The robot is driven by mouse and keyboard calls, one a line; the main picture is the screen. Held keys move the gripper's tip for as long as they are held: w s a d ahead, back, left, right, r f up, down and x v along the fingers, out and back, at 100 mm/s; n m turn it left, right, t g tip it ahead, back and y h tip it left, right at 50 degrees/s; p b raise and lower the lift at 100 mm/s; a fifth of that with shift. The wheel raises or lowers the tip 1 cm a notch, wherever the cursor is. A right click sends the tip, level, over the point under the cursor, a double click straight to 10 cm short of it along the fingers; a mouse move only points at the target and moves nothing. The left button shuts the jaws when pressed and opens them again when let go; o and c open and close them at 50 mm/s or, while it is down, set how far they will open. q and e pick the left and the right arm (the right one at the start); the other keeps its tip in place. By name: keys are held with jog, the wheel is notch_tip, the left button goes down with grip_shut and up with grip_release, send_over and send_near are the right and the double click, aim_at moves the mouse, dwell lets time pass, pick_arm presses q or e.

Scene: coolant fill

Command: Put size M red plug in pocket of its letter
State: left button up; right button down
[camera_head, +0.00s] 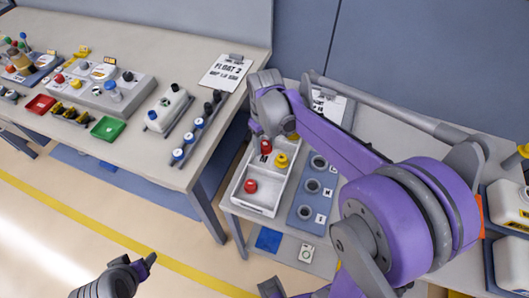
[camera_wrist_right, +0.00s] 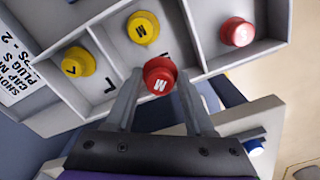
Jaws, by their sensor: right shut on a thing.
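The red M plug (camera_wrist_right: 160,76) is between the fingertips of my right gripper (camera_wrist_right: 158,88), which is shut on it. Its white M faces the wrist camera. In the head view the red plug (camera_head: 265,147) shows over the white tray (camera_head: 236,197); I cannot tell whether it still touches the tray floor. The blue pocket plate (camera_head: 298,224) lies right of the tray, with dark round pockets (camera_head: 312,185) in a row and small letter tags (camera_head: 327,193) too small to read surely. My left gripper (camera_head: 148,262) hangs low over the floor, apart from everything; its jaw gap is unclear.
The tray also holds a red S plug (camera_wrist_right: 237,32), a yellow M plug (camera_wrist_right: 143,27) and a yellow L plug (camera_wrist_right: 78,62), with dividers between compartments. My right arm covers part of the table behind the plate. Another bench (camera_head: 150,50) with parts stands left.

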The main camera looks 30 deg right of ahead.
aim_at(264, 152)
jog(key=shift+f, duration=2.15)
jog(key=shift+a, duration=0.1)
jog(key=shift+f+b, duration=0.2)
jog(key=shift+b, duration=0.1)
jog(key=shift+c, duration=1.3)
grip_release()
jog(key=shift+r, duration=0.1)
